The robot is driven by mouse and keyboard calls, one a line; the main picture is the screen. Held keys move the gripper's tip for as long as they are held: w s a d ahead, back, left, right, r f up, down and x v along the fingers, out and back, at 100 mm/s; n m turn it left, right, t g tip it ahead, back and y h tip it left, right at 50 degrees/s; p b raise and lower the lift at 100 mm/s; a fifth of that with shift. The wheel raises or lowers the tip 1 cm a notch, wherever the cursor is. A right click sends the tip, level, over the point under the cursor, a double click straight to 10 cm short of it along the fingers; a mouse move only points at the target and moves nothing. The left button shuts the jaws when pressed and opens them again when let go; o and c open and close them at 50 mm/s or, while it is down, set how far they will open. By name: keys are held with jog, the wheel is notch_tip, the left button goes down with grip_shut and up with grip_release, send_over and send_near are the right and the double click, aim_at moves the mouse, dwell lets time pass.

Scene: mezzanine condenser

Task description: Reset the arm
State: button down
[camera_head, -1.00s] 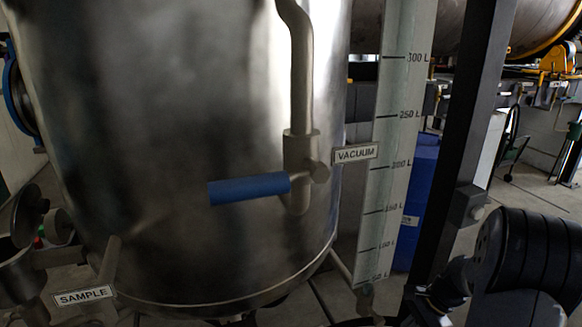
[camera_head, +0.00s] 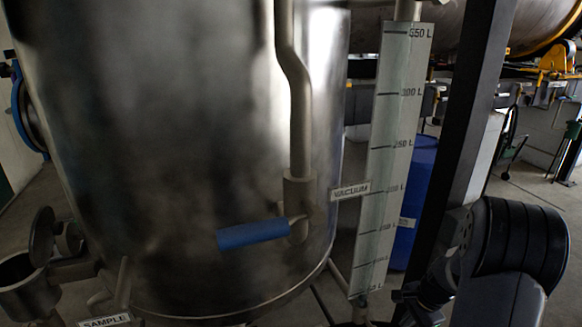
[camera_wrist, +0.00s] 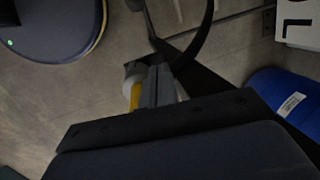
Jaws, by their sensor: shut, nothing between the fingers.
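My gripper (camera_wrist: 157,88) shows in the wrist view above its dark mounting plate (camera_wrist: 160,120). Its narrow grey fingers are together with nothing held between them. They point over the grey floor. In the head view my dark arm (camera_head: 520,240) is folded at the lower right, in front of the dark post and right of the steel vessel (camera_head: 180,150). The gripper's fingertips cannot be made out clearly there.
The vessel carries a blue-handled VACUUM valve (camera_head: 253,235) and a SAMPLE port (camera_head: 105,321). A litre gauge (camera_head: 395,150), dark post (camera_head: 465,150) and blue drum (camera_head: 415,200) stand beside my arm. Open floor (camera_head: 525,200) lies to the right.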

notch_tip(320, 180, up, 14)
jog(key=s+h+p, duration=0.1)
jog(key=s, duration=0.1)
jog(key=shift+a+p, duration=0.2)
jog(key=shift+p, duration=0.2)
jog(key=shift+s+a+f, duration=0.1)
dwell(0.4)
